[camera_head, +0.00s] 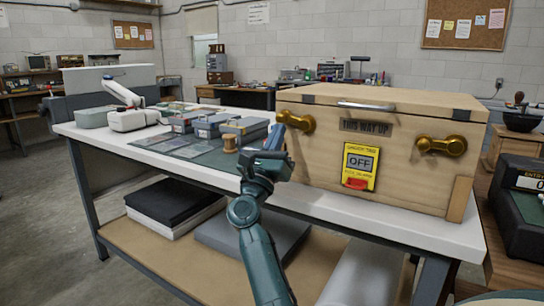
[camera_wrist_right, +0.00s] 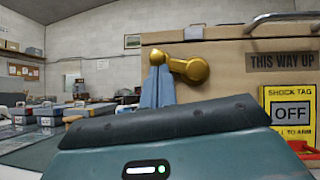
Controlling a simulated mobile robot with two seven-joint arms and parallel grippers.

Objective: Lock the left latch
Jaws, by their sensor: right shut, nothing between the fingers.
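The wooden crate (camera_head: 400,190) stands on the right end of the white table. Its left latch (camera_head: 299,121) is a brass handle on the front face, pointing left and slightly up from its round boss; in the wrist view the latch (camera_wrist_right: 188,66) also points left. A similar right latch (camera_head: 441,145) also points left. My right gripper (camera_head: 275,136) is shut and empty, its blue fingers upright beside the left latch's free end. In the wrist view the fingers (camera_wrist_right: 158,88) overlap that end from below; I cannot tell whether they touch it. My left gripper is out of view.
A yellow tag reading OFF (camera_head: 361,164) with a red tab is on the crate front. Left of the crate, a wooden spool (camera_head: 230,144) and several small cases stand on the white table (camera_head: 400,226). A dark device (camera_head: 520,200) stands at the right.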

